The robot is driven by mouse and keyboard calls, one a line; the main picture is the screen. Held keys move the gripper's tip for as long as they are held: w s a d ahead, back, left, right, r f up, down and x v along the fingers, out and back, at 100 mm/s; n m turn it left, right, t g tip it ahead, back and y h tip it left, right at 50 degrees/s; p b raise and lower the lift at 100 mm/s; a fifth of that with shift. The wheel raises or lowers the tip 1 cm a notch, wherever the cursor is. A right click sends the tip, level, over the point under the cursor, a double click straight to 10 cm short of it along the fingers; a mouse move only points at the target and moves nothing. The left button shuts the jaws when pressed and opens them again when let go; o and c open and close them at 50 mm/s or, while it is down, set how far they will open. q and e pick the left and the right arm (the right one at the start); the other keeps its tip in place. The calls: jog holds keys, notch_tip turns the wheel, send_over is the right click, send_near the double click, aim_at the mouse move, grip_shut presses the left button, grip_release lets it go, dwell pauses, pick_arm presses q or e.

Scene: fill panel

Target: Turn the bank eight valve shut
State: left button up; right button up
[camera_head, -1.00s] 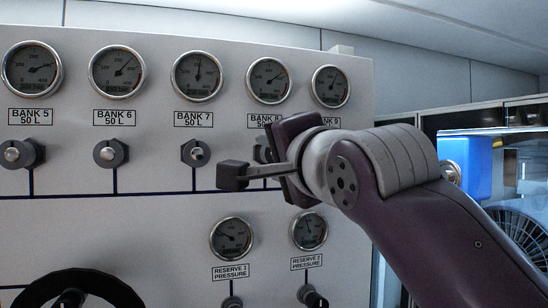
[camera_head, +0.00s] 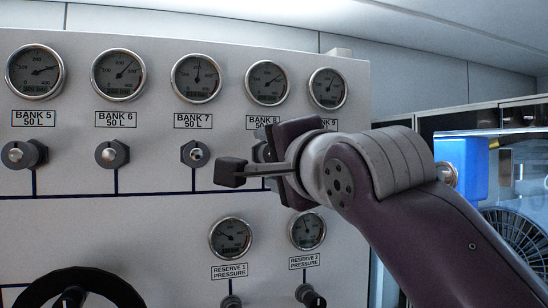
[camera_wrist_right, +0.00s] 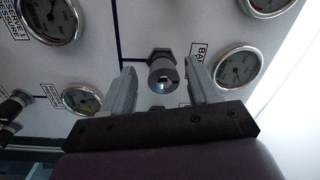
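In the head view, the same valve (camera_head: 259,153) is mostly hidden behind the right gripper (camera_head: 248,155), below the partly covered BANK 8 label (camera_head: 262,121). The right gripper is open and grips nothing. Its depth relative to the knob is hard to judge. My left gripper is not in view.
Neighbouring valves (camera_head: 195,153) sit in a row to the left on the white panel (camera_head: 150,230). The bank 8 gauge (camera_head: 267,82) is above, and two reserve gauges (camera_head: 231,239) are below. A black handwheel (camera_head: 75,285) stands lower left.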

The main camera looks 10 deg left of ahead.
jog(key=b+v, duration=0.5)
jog(key=v, duration=0.7)
jog(key=shift+s+d+b, duration=0.2)
jog(key=shift+b, duration=0.2)
jog(key=shift+f, duration=0.1)
